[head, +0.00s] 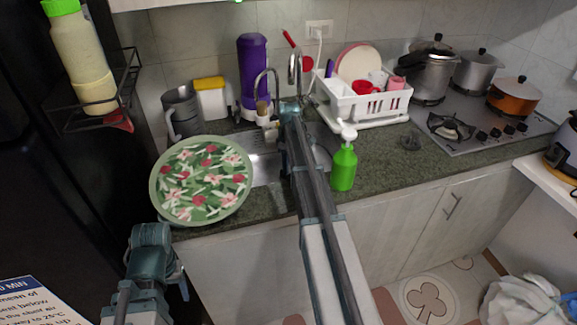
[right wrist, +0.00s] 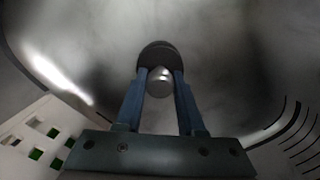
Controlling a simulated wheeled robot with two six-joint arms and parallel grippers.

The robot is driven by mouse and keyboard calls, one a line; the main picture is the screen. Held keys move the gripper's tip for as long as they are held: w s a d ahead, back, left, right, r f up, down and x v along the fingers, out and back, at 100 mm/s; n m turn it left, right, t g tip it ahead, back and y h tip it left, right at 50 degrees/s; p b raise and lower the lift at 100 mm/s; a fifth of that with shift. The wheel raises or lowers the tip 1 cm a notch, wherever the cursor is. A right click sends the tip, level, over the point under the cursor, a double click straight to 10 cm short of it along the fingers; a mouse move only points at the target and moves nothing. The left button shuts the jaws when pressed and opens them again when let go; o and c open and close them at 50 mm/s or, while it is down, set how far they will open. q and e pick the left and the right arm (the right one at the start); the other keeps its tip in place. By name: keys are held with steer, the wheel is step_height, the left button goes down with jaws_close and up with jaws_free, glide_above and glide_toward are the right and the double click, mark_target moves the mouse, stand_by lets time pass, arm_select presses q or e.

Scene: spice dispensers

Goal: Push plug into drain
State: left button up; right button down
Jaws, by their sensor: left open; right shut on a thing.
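The plug (right wrist: 158,52) is a dark round disc with a silver knob, seen in the right wrist view. My right gripper (right wrist: 160,85) is shut on the knob, one finger on each side. The plug is over the grey metal basin of the sink (head: 265,168); I cannot tell whether it touches the basin floor. No drain opening shows; the plug or my right arm may hide it. In the head view my right arm reaches across the sink and hides part of it. My left gripper (head: 151,240) is open and empty in front of the counter, below the plate.
A floral plate (head: 200,180) overlaps the sink's left side. A green soap bottle (head: 344,165) stands right of my right arm. A white dish rack (head: 368,105), the faucet (head: 295,68) and a purple bottle (head: 254,70) stand behind.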

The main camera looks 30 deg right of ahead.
steer(key=shift+f+b, duration=1.1)
steer(key=shift+f, duration=0.1)
steer(key=shift+c, duration=2.2)
jaws_free()
steer(key=shift+r, duration=0.2)
step_height(320, 180, up, 7)
steer(key=p, duration=0.7)
steer(key=shift+r+p, duration=0.15)
steer(key=shift+p, duration=0.2)
